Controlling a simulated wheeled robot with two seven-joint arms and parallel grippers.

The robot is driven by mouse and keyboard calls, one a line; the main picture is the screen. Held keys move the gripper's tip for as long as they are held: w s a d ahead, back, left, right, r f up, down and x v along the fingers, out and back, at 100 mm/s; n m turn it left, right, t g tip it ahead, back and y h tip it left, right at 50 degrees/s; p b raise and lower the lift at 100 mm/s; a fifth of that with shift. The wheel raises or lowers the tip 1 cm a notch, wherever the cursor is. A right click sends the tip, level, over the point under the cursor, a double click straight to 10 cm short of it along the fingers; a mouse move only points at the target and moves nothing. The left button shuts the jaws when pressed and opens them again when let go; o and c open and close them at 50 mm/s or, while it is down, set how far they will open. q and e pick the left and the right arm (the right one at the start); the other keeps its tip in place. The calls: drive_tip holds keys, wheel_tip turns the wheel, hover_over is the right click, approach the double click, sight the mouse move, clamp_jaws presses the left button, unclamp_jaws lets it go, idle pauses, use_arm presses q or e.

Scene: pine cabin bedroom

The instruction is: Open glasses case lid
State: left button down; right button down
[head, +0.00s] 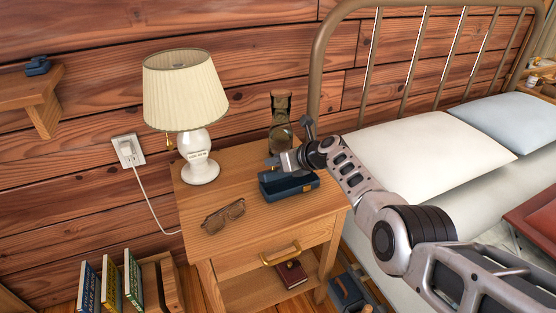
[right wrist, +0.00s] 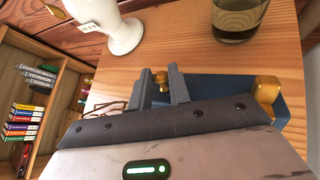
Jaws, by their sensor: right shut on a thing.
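The dark blue glasses case (head: 290,187) lies on the right part of the nightstand top, and its lid looks down. In the right wrist view its blue side (right wrist: 206,83) shows behind my fingers, with brass fittings. My right gripper (head: 277,165) is at the case's upper left edge. In the right wrist view its two fingers (right wrist: 162,85) are shut on a small brass knob (right wrist: 161,76) of the case. My gripper body hides much of the case. A pair of brown glasses (head: 223,215) lies to the left of the case. My left gripper is not in view.
A lamp (head: 199,155) stands on the nightstand (head: 262,237) behind the glasses. A dark glass vessel (head: 281,125) stands behind the case. The bed (head: 430,150) is close on the right.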

drive_tip(key=shift+w, duration=0.1)
idle(0.4)
drive_tip(key=c, duration=1.3)
unclamp_jaws()
drive_tip(key=shift+s+d+r+p, duration=0.25)
drive_tip(key=shift+r+p, duration=0.25)
drive_tip(key=shift+p, duration=0.4)
use_arm(q)
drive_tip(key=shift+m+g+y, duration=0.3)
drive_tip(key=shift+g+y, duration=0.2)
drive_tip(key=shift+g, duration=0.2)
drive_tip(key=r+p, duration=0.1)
drive_tip(key=p, duration=0.2)
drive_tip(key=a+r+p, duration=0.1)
drive_tip(key=p, duration=0.2)
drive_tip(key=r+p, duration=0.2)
drive_tip(key=p, duration=0.1)
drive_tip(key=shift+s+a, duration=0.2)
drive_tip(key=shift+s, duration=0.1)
use_arm(e)
drive_tip(key=v, duration=1.4)
drive_tip(key=shift+s+d, duration=0.25)
drive_tip(key=shift+s, duration=0.1)
drive_tip(key=shift+r, duration=0.1)
